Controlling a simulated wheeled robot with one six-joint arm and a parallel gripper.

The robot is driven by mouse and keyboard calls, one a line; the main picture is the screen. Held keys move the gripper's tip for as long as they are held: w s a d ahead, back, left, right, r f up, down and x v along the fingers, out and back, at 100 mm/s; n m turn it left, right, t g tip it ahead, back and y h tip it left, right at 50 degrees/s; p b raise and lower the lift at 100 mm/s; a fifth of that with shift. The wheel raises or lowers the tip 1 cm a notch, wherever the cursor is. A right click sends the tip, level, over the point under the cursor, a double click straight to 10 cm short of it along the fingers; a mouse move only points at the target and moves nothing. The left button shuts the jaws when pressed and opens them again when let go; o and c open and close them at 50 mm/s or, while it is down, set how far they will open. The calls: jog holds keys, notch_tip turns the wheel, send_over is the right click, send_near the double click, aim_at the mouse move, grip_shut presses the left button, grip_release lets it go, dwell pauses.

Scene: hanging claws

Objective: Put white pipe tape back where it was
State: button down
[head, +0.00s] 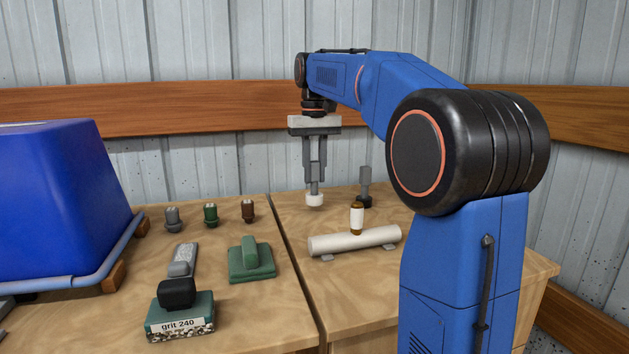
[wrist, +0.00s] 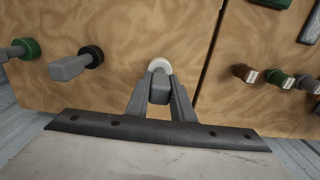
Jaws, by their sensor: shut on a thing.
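The white pipe tape (head: 315,199) is a small white roll at the foot of a grey handle, below my gripper (head: 314,170) over the left side of the right-hand tabletop. My gripper is shut on the grey handle and holds it upright. In the wrist view the white roll (wrist: 159,65) shows just past the fingertips (wrist: 160,95), partly hidden by the grey handle. I cannot tell whether the roll touches the table. A similar grey handle with a black roll (head: 364,201) stands to its right, and it also shows in the wrist view (wrist: 92,57). A green roll (wrist: 29,48) with a grey handle stands beyond that.
A gap splits the tabletops. On the left are grey, green (head: 210,214) and brown fittings, a green block (head: 251,262), a grit 240 block (head: 180,318) and a blue bin (head: 60,200).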

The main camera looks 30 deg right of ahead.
jog(key=shift+f, duration=1.15)
jog(key=shift+f, duration=0.15)
jog(key=c, duration=1.5)
grip_release()
jog(key=shift+c, duration=0.2)
notch_tip(320, 180, up, 12)
jog(key=shift+r, duration=0.15)
